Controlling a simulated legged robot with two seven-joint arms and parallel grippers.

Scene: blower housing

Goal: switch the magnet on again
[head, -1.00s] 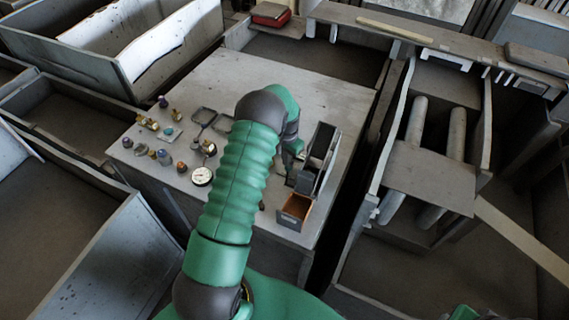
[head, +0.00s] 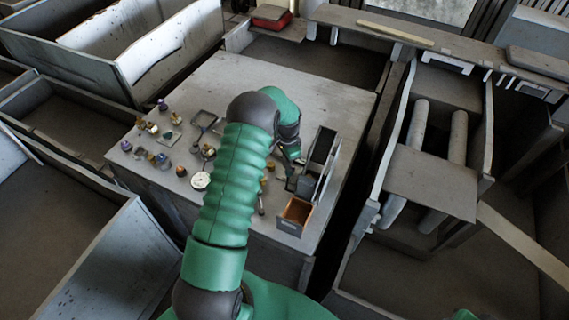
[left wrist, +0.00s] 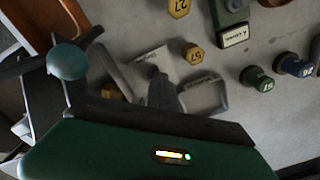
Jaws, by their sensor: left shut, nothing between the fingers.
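My left gripper (head: 291,183) is shut and empty, low over the table beside a dark upright grey holder (head: 322,150). In the left wrist view its dark fingers (left wrist: 158,85) point at the tabletop. A teal ball knob (left wrist: 68,62) with grey arms shows at the left of that view, close to the camera; I cannot tell whether the gripper touches it. A green block with a white label plate (left wrist: 233,36) stands further right there. I cannot identify the magnet or its switch for certain. My right gripper is not in view.
An open box with an orange-brown inside (head: 296,213) stands at the table's front right. Several small numbered knobs, loose parts and a round gauge (head: 200,180) lie on the left of the table (head: 300,95). The table's back is clear. Grey bins and rollers surround it.

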